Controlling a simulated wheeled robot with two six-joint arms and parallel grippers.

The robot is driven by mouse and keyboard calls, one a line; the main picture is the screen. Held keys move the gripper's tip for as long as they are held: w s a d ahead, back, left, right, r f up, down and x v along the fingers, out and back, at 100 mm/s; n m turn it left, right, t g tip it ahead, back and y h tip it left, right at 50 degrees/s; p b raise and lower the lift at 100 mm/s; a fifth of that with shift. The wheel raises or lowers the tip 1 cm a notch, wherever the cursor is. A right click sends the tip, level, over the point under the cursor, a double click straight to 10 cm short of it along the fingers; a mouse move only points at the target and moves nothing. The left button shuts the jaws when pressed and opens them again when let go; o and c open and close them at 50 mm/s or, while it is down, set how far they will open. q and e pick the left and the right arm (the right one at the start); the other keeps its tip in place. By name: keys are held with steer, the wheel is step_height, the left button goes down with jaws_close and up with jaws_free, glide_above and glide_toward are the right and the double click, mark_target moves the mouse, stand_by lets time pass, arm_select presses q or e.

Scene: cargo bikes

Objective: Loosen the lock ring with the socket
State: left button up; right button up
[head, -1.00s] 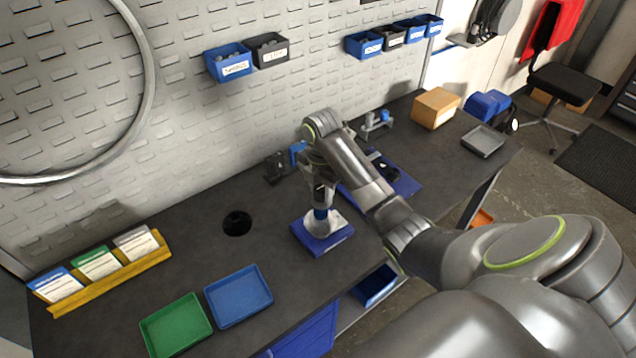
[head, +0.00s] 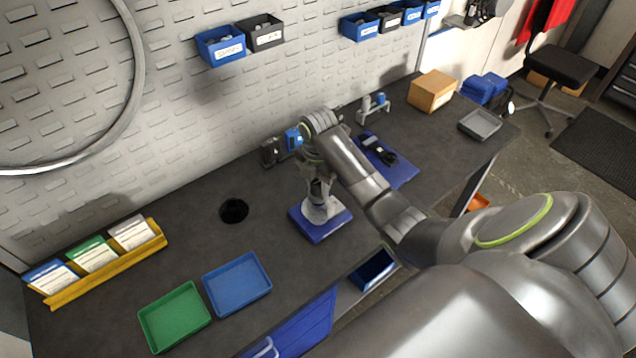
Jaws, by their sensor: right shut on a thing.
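My right gripper (head: 317,186) points down over a blue block (head: 311,232) on the bench. A pale grey, cone-like piece (head: 320,211) stands on this block. The gripper is shut on a slim upright tool, which I take to be the socket; little of it shows between the fingers and the grey piece. The tool's lower end seems to meet the top of the grey piece, but contact is too small to tell. The lock ring cannot be made out; it is hidden or too small. My left gripper is not in view.
A blue tray (head: 237,284) and a green tray (head: 174,319) lie front left. A dark round thing (head: 234,211) lies left of the block. A blue mat (head: 402,173) with a black tool, a cardboard box (head: 432,90) and a grey tray (head: 480,125) are right.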

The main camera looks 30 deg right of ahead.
steer(key=shift+s, duration=0.1)
stand_by(0.7)
steer(key=shift+f, duration=0.45)
stand_by(0.5)
stand_by(0.3)
steer(key=o, duration=0.3)
jaws_close()
steer(key=n, duration=0.6)
steer(key=shift+s+f, duration=0.1)
stand_by(0.3)
